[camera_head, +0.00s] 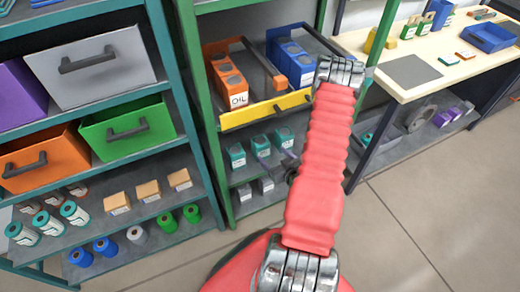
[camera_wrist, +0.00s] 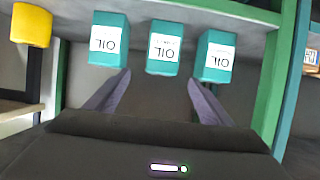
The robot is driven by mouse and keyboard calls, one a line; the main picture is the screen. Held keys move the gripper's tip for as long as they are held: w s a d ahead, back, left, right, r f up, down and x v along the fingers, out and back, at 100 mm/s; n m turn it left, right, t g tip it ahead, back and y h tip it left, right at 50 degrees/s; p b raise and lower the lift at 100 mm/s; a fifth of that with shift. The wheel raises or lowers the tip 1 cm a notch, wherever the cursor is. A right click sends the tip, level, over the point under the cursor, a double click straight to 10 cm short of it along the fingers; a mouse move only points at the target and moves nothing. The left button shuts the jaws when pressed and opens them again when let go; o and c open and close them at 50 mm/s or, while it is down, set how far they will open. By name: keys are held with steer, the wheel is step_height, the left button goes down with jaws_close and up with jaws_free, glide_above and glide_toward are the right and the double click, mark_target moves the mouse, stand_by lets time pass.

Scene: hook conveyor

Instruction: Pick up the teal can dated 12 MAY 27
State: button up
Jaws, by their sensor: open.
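Three teal cans with white OIL labels stand in a row on a shelf. In the head view they are the left can (camera_head: 237,155), the middle can (camera_head: 260,146) and the right can (camera_head: 284,138). The wrist view, with the labels upside down, shows a left (camera_wrist: 109,40), a middle (camera_wrist: 163,47) and a right can (camera_wrist: 215,56). The small print is too blurred to read, so I cannot tell which is dated 12 MAY 27. My gripper (camera_wrist: 160,78) is open and empty, its fingers apart and pointing toward the middle can. In the head view my arm partly hides it.
Small grey boxes (camera_head: 265,186) stand on the shelf below. Green uprights (camera_head: 207,110) flank the shelf. A workbench (camera_head: 410,75) stands to the right. Open floor (camera_head: 430,200) lies in front.

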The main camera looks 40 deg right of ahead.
mark_target(264, 149)
steer(key=x, duration=0.7)
steer(key=shift+w+f, duration=0.1)
steer(key=shift+w, duration=0.1)
steer(key=x, duration=0.4)
steer(key=shift+s+a+f, duration=0.1)
steer(key=shift+a+f, duration=0.05)
steer(key=shift+a, duration=0.1)
steer(key=shift+w+d+f, duration=0.2)
steer(key=shift+w+f, duration=0.05)
steer(key=shift+w, duration=0.3)
steer(key=shift+c, duration=0.4)
steer(key=c, duration=1.4)
steer(key=shift+r, duration=0.1)
